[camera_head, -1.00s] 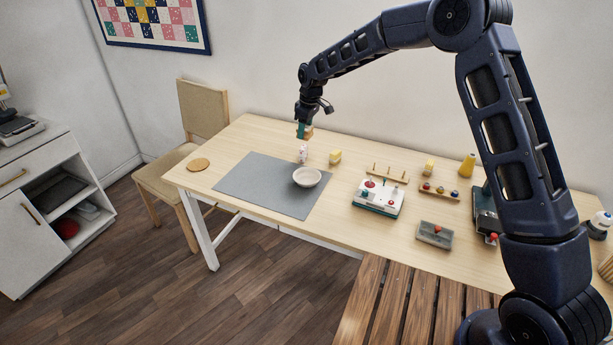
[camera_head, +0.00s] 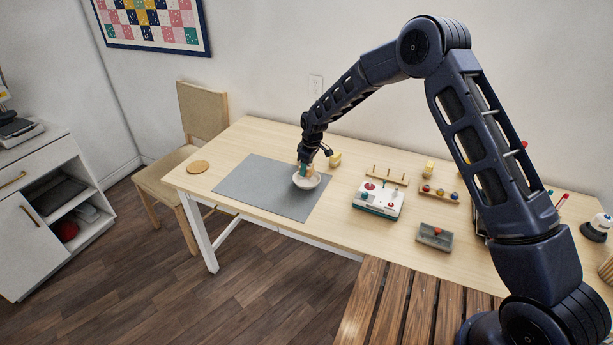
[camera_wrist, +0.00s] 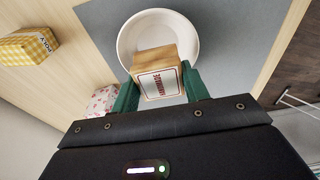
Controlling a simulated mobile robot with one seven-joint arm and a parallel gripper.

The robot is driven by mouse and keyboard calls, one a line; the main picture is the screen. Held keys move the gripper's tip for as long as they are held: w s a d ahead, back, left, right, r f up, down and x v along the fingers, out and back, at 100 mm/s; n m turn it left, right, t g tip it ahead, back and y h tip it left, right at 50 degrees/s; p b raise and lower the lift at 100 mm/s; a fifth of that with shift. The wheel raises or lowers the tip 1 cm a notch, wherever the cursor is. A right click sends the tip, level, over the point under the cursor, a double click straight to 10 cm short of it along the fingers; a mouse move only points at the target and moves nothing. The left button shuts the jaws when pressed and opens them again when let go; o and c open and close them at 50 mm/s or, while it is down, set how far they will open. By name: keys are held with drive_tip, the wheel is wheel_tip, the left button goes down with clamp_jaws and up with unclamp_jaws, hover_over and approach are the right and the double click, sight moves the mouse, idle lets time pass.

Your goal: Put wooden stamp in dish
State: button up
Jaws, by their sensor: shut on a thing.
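The wooden stamp (camera_wrist: 158,76) is a small wood block with a white, red-lettered label on the face toward the wrist camera. My gripper (camera_wrist: 160,88) is shut on it, with a green finger on each side. The white round dish (camera_wrist: 128,42) lies beyond the stamp in the wrist view, and the stamp overlaps its near part. In the head view my gripper (camera_head: 306,170) points down over the dish (camera_head: 313,184), which rests on the grey mat. I cannot tell whether the stamp touches the dish.
The grey mat (camera_head: 247,180) lies under the dish. A yellow checked box (camera_wrist: 28,46) and a pinkish patterned object (camera_wrist: 101,101) are near my gripper. A white device with knobs (camera_head: 378,199) stands to the right on the table. The mat's left part is clear.

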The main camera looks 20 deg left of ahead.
sight(307, 175)
drive_tip(key=shift+f, duration=2.25)
drive_tip(key=shift+f, duration=0.1)
drive_tip(key=o, duration=0.7)
drive_tip(key=r, duration=0.4)
drive_tip(key=d+r, duration=0.1)
drive_tip(key=r, duration=0.3)
drive_tip(key=d+r, duration=0.1)
drive_tip(key=r, duration=0.3)
drive_tip(key=shift+r, duration=0.1)
